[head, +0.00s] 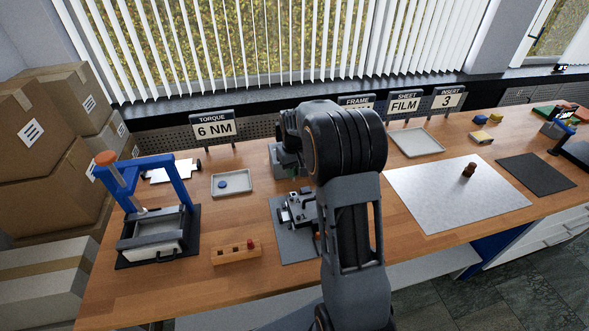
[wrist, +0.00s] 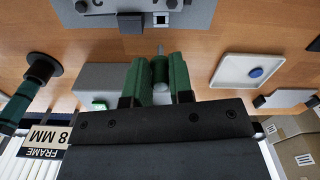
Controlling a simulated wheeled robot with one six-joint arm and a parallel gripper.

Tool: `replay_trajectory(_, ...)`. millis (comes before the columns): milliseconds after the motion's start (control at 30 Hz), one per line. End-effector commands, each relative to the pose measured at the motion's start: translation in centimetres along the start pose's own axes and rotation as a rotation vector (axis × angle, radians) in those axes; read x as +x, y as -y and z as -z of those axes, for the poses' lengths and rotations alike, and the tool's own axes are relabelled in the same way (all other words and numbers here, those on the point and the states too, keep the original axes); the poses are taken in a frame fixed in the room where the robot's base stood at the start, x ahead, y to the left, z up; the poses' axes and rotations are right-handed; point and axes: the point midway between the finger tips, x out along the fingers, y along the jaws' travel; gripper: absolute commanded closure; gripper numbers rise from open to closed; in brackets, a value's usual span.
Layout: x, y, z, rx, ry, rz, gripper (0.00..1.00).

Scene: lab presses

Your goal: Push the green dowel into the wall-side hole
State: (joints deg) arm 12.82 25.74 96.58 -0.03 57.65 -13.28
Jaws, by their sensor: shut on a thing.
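In the wrist view my gripper (wrist: 160,62) has two green fingers shut on a green dowel (wrist: 160,70), with a thin grey pin beyond it. In the head view my own arm hides most of the gripper. A grey fixture with dark clamps (head: 297,209) sits on a grey plate, partly behind my arm. The grey plate also shows at the top of the wrist view (wrist: 190,14), apart from the held dowel. I cannot make out the wall-side hole.
A wooden rack (head: 228,256) with a red peg stands left of the fixture. A blue-framed press (head: 184,184) stands at far left. A white sheet (head: 435,205) with a brown piece lies right of my arm.

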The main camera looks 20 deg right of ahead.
Motion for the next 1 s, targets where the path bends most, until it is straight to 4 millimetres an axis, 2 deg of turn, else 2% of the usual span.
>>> replay_trajectory(533, 4.7, 0.1, 0.0, -0.002, 0.001, 0.000, 1.00)
replay_trajectory(1000, 5.2, 0.1, 0.0, -0.001, 0.000, 0.000, 1.00)
